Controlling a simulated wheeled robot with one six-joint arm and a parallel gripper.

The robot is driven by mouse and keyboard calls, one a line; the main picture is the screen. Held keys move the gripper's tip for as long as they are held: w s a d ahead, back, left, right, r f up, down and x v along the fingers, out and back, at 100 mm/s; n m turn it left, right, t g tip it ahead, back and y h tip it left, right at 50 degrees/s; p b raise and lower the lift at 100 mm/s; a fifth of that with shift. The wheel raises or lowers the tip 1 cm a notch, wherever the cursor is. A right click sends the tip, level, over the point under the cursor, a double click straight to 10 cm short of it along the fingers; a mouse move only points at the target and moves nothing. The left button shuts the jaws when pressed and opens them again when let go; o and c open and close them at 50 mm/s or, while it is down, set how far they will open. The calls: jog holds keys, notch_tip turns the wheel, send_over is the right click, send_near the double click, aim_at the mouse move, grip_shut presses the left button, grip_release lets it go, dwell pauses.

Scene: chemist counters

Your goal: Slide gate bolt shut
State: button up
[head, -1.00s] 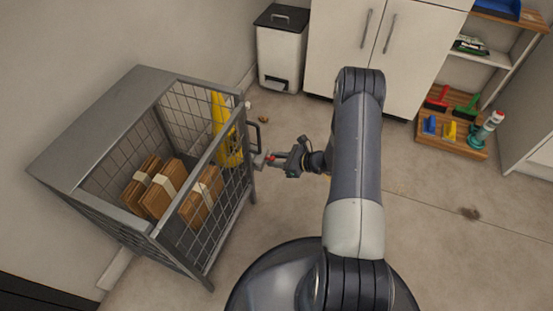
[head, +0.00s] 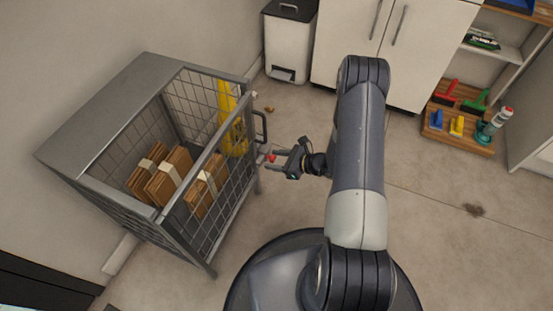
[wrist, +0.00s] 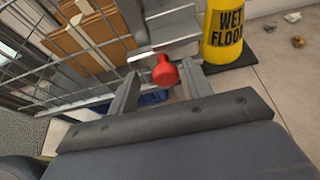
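The wire-mesh gate (head: 228,190) is the near right side of a grey metal cage, and it stands upright. The bolt's red knob (head: 271,157) sticks out at the gate's outer edge, below a dark handle (head: 263,127). In the wrist view the red knob (wrist: 165,72) is on a short pale metal piece beside a grey plate (wrist: 170,25). My gripper (head: 274,159) is at the bolt. Its two fingers (wrist: 160,85) are apart, one on each side of the knob, with visible gaps. I cannot tell how far the bolt reaches into its catch.
Brown parcels (head: 172,175) lie inside the cage. A yellow wet-floor sign (head: 232,120) stands at its far side. A white bin (head: 289,45), white cabinet (head: 400,50) and wooden shelf (head: 457,130) with cleaning tools are at the back.

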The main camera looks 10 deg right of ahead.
jog(key=shift+d, duration=0.1)
jog(key=p+v, duration=0.3)
jog(key=v, duration=0.7)
jog(key=shift+s+d+r, duration=0.15)
jog(key=shift+d+r, duration=0.05)
jog(key=b+x, duration=0.3)
jog(key=x, duration=0.7)
jog(key=shift+w+a+f, duration=0.2)
jog(key=shift+a+f, duration=0.05)
jog(key=shift+f, duration=0.05)
jog(key=shift+w+d+r, duration=0.1)
jog(key=shift+w+d, duration=0.4)
jog(key=shift+w, duration=0.25)
